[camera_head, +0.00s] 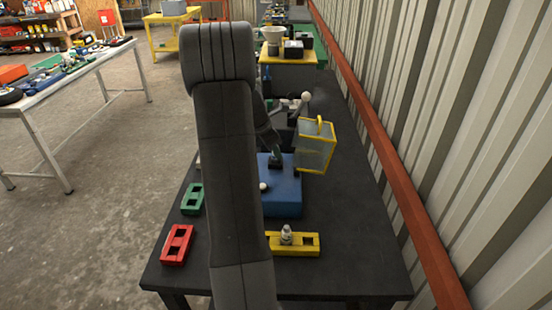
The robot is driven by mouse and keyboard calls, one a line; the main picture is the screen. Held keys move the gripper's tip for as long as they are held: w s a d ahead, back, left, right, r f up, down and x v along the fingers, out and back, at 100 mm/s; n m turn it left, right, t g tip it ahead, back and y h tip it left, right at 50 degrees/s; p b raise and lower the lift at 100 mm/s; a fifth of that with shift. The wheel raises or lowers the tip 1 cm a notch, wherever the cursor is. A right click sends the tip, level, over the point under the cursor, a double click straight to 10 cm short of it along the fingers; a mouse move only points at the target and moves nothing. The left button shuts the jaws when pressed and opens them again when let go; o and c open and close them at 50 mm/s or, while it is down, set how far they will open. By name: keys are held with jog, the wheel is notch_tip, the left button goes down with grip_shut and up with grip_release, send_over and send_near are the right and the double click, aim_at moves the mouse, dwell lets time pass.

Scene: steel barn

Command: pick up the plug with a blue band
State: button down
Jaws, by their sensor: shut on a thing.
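A large dark grey link of my arm fills the middle of the view. My gripper (274,158) shows partly behind it, low over the blue block (283,208). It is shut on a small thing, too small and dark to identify. A pale plug (287,235) stands upright in the yellow two-hole block (306,244) at the front of the dark table. I cannot make out a blue band on it. A small white round top (263,186) shows on the blue block beside my arm.
A red holed block (177,245) and a green one (192,198) lie at the left of the dark table (348,272). A yellow-framed lantern-like box (314,147) is right of my gripper. The corrugated wall (470,130) runs close along the right.

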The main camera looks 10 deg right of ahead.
jog(key=shift+f, duration=0.1)
notch_tip(320, 180, up, 10)
jog(key=shift+f+b, duration=0.1)
jog(key=shift+b, duration=0.2)
notch_tip(320, 180, up, 3)
jog(key=shift+f+p, duration=0.1)
jog(key=shift+p, duration=1.1)
